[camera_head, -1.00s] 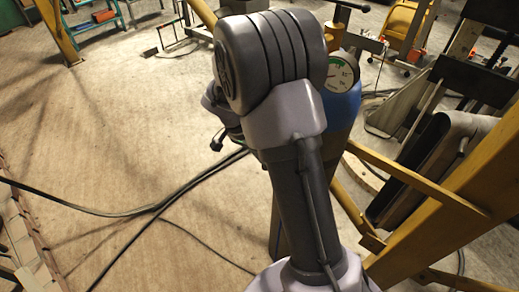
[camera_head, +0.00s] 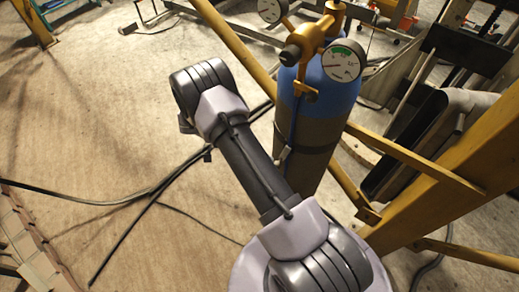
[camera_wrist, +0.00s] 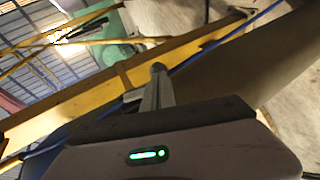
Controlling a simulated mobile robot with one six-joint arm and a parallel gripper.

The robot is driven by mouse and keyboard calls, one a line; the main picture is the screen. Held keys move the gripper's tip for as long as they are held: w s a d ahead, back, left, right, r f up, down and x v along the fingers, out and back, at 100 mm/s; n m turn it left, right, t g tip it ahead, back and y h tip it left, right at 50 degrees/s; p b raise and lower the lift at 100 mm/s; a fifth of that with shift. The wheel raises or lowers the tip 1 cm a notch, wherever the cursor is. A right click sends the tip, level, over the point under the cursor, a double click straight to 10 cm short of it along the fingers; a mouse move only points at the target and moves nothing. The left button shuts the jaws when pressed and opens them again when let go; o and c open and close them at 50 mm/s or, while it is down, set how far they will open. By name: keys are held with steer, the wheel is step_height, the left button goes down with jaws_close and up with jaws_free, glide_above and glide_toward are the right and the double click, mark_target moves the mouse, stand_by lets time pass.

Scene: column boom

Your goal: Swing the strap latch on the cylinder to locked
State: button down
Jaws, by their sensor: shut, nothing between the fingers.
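The cylinder (camera_head: 322,95) stands upright in the middle of the head view, blue above and dark grey-brown below. A brass regulator with gauges is on its top. A small pale piece (camera_head: 284,156) shows at its left edge under a thin blue line; I cannot tell if it is the strap latch. My gripper (camera_wrist: 159,70) shows in the wrist view, shut and empty. A broad grey-brown surface (camera_wrist: 245,75) lies right of the fingers, probably the cylinder's side; contact cannot be judged. In the head view my arm hides the gripper.
A yellow frame (camera_head: 440,195) stands right of the cylinder, with a brace running behind it. A yellow beam (camera_wrist: 90,85) crosses the wrist view. Black cables (camera_head: 130,200) lie on the floor at left. The floor at left is otherwise open.

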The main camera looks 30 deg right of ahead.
steer(key=shift+s+d+f+b, duration=0.2)
steer(key=shift+s+f+b, duration=0.2)
steer(key=shift+s+f, duration=0.1)
stand_by(0.5)
